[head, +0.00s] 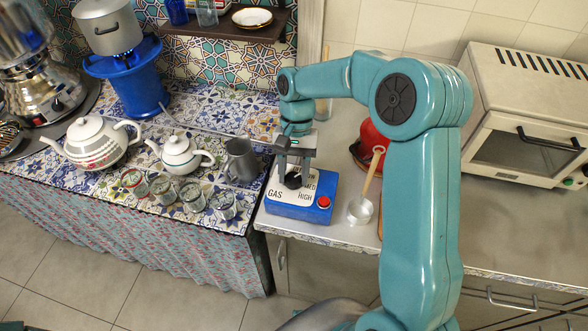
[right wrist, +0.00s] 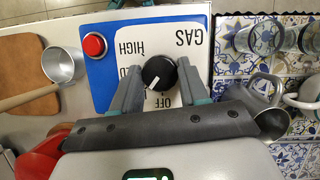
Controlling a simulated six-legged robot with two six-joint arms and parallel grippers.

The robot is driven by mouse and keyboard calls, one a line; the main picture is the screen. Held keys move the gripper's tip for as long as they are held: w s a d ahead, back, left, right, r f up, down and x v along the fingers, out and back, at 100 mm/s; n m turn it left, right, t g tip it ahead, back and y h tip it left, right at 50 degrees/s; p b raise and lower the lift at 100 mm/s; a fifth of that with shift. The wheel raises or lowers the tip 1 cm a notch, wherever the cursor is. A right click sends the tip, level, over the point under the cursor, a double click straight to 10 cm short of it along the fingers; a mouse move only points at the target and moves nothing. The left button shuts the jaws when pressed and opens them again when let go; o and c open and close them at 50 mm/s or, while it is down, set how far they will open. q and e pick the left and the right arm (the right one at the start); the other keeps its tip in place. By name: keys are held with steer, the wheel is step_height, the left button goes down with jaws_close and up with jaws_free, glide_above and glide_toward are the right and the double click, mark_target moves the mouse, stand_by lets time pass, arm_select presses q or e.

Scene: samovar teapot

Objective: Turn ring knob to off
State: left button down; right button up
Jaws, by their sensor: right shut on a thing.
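The black ring knob (right wrist: 160,73) sits on the white face of the blue gas control box (head: 288,212), which also shows in the right wrist view (right wrist: 100,75). The face carries the words GAS, HIGH and OFF, upside down in the right wrist view; MED and LOW are partly covered. My right gripper (head: 293,172) points down at the box, and its fingers are shut on the knob's two sides. The knob's white mark points to the lower left in the right wrist view, near OFF but not squarely at it. My left gripper is not in view.
A red button (head: 324,202) is on the box's right side. A metal pot with a wooden handle (head: 361,208) stands to the right, a grey metal jug (head: 240,160) to the left. Glasses (head: 192,196) and two teapots (head: 180,155) stand farther left; a toaster oven (head: 525,120) is at right.

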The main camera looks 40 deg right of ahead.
steer(key=n+h+p, duration=0.1)
steer(key=n, duration=0.2)
steer(key=shift+w+a+r+g, duration=0.1)
steer(key=shift+r+g, duration=0.05)
steer(key=shift+g, duration=0.15)
steer(key=n+h, duration=0.1)
steer(key=n, duration=0.3)
steer(key=shift+h+p, duration=0.35)
steer(key=shift+h, duration=0.05)
steer(key=shift+n, duration=0.5)
steer(key=o, duration=1)
steer(key=shift+a, duration=0.1)
steer(key=shift+w+r, duration=0.15)
steer(key=v, duration=0.8)
steer(key=p+v, duration=0.1)
steer(key=v, duration=0.6)
steer(key=shift+w+r, duration=0.3)
steer(key=shift+w, duration=0.1)
steer(key=shift+s+a, duration=0.1)
steer(key=shift+s, duration=0.05)
